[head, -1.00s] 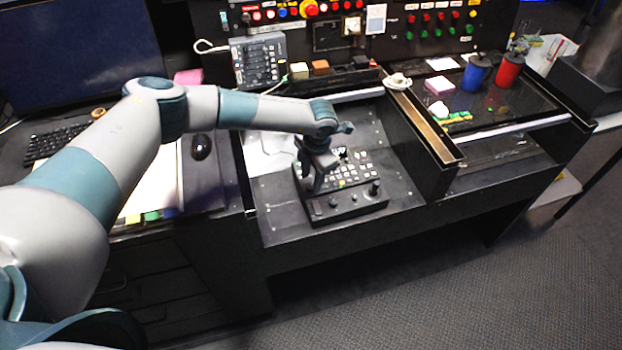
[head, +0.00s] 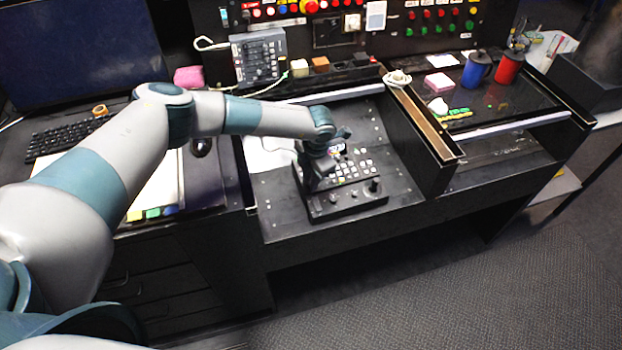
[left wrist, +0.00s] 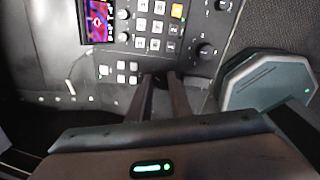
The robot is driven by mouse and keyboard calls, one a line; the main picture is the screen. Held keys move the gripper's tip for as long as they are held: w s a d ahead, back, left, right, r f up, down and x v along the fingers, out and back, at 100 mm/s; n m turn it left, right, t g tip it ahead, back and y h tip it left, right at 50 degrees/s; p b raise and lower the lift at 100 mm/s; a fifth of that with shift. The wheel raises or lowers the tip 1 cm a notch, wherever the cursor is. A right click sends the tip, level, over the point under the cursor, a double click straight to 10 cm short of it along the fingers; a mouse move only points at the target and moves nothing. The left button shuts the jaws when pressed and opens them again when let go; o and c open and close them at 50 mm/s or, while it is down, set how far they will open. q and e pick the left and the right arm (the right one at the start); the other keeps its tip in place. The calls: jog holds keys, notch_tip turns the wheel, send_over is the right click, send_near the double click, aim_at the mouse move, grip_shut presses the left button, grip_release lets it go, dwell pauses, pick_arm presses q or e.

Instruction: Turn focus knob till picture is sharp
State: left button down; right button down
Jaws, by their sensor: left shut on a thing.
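The black control panel (head: 345,205) lies in the desk recess in the head view, with several buttons and knobs. Its small screen (left wrist: 97,20) shows a red and purple picture with a pale diamond shape in the left wrist view; I cannot tell how sharp it is. My left gripper (head: 318,184) reaches down over the panel's left part. In the left wrist view its two dark fingers (left wrist: 160,78) are close together at the panel, shut on a small dark knob mostly hidden between the tips. My right gripper is not in view.
Small knobs (left wrist: 122,37) stand beside the screen, and a larger black knob (left wrist: 205,50) lies right of the fingers. A black joystick (head: 374,186) stands at the panel's front right. A raised divider (head: 425,125) bounds the recess on the right.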

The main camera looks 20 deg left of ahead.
pick_arm(q)
jog(key=shift+n, duration=0.4)
jog(key=n+b, duration=0.2)
jog(key=n, duration=0.2)
jog(key=shift+b, duration=0.3)
jog(key=shift+w+r+n+b, duration=0.1)
jog(key=shift+n+b, duration=0.65)
jog(key=shift+n, duration=1.75)
jog(key=c, duration=1.6)
grip_release()
